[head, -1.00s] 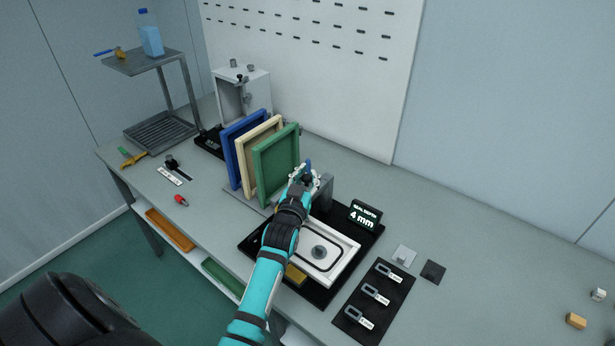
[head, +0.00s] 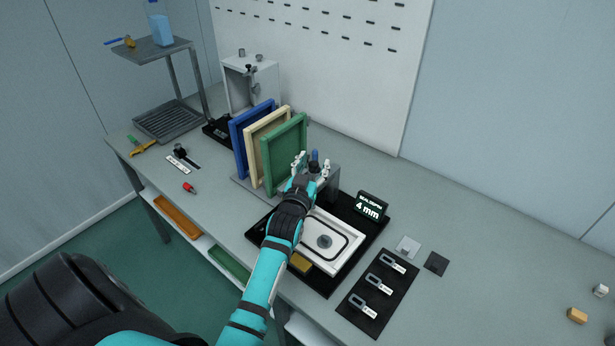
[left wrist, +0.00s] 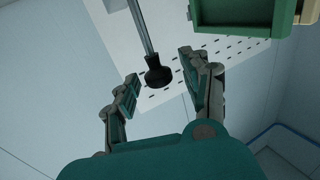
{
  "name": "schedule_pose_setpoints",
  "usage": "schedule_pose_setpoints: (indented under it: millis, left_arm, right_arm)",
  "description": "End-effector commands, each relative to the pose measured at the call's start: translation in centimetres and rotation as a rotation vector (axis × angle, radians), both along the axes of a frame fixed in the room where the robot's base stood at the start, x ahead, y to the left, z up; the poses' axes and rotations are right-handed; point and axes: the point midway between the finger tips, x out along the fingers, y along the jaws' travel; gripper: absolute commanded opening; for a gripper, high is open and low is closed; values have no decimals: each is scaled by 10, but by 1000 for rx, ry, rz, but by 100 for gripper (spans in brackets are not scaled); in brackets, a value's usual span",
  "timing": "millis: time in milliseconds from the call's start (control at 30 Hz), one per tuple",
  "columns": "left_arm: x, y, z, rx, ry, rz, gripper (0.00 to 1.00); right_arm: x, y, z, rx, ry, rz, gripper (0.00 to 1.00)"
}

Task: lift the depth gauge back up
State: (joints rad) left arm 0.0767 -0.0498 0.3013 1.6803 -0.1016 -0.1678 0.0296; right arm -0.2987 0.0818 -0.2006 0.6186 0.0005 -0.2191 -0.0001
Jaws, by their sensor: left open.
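My left gripper (head: 309,165) is open beside the grey stand (head: 332,182), behind the white plate (head: 318,268). A dark upright part with a blue tip (head: 315,156), apparently the depth gauge, shows by its fingers. In the left wrist view, a black knob on a metal rod (left wrist: 157,76) hangs between the spread fingers of my left gripper (left wrist: 162,88), with gaps visible on both sides. The fingers and hand hide much of the gauge in the head view. My right gripper is not in view.
Blue, cream and green (head: 284,155) frames stand upright just left of the gripper. A small "4 mm" display (head: 371,207) stands to its right. A dark board with several tagged pieces (head: 362,318) lies at the front right. The right of the bench is mostly clear.

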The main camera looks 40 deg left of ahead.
Motion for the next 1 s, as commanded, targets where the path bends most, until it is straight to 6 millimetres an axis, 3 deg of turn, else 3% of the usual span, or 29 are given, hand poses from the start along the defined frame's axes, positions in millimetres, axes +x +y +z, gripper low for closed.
schedule_pose_setpoints:
  millis: [300,500,700,1000]
  left_arm:
    - [-62,-20,-1,-2,3,0,48]
    - [-94,-31,-1,-2,3,0,48]
    - [-106,-35,0,-1,0,0,48]
    - [-107,-35,0,-1,0,0,48]
  right_arm:
    - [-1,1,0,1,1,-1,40]
    - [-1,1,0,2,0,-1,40]
    - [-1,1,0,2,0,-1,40]
    - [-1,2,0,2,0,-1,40]
